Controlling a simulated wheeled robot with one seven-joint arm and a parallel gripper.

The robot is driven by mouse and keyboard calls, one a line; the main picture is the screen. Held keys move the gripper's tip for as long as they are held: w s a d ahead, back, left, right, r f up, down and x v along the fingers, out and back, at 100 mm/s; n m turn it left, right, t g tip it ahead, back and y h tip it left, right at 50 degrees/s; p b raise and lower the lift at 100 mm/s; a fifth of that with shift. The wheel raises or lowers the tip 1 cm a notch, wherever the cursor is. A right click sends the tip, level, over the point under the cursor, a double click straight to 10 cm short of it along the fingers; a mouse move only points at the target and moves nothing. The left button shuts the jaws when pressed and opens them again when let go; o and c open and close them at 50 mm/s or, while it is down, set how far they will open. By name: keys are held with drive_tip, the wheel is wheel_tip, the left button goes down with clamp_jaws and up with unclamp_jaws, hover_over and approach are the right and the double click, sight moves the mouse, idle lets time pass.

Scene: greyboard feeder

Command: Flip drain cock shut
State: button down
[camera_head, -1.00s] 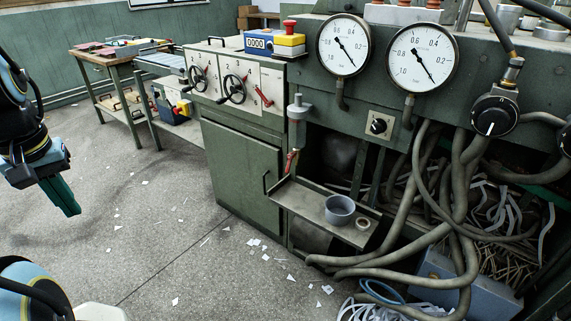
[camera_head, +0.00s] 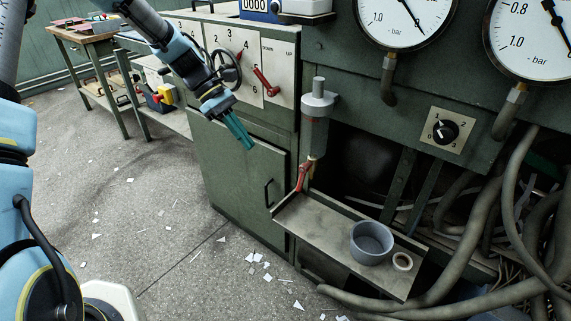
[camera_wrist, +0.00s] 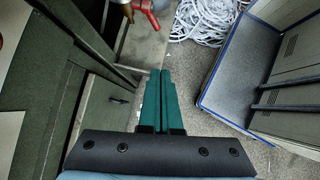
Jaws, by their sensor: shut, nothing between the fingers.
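The drain cock is a red lever (camera_head: 304,177) below a grey filter bowl (camera_head: 315,125) on the machine's front. Its lever hangs steeply down, slightly to the left, above the back left end of a metal tray (camera_head: 325,220). My gripper (camera_head: 248,145) is shut and empty, to the left of the cock and somewhat higher in the picture, apart from it. In the wrist view the teal fingers (camera_wrist: 160,74) lie together. There the red lever (camera_wrist: 148,14) shows at the top edge, partly cut off, on a brass fitting (camera_wrist: 117,3).
A green cabinet door (camera_head: 235,165) with a handle is behind my gripper. Another red lever (camera_head: 265,82) is on the panel above. Thick hoses (camera_head: 470,200) run at the right.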

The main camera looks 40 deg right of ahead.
drive_tip(key=shift+w+d+f, duration=0.1)
drive_tip(key=shift+w+d, duration=0.05)
drive_tip(key=shift+d, duration=0.75)
drive_tip(key=p, duration=0.1)
approach(298, 186)
drive_tip(key=shift+w+f+x, duration=0.1)
drive_tip(key=shift+w+x, duration=0.1)
drive_tip(key=shift+x, duration=0.8)
drive_tip(key=shift+w+f+x, duration=0.15)
drive_tip(key=shift+w+x, duration=0.05)
drive_tip(key=shift+x, duration=0.85)
drive_tip(key=shift+w+f+x, duration=0.1)
drive_tip(key=shift+w+x, duration=0.1)
drive_tip(key=shift+x, duration=0.8)
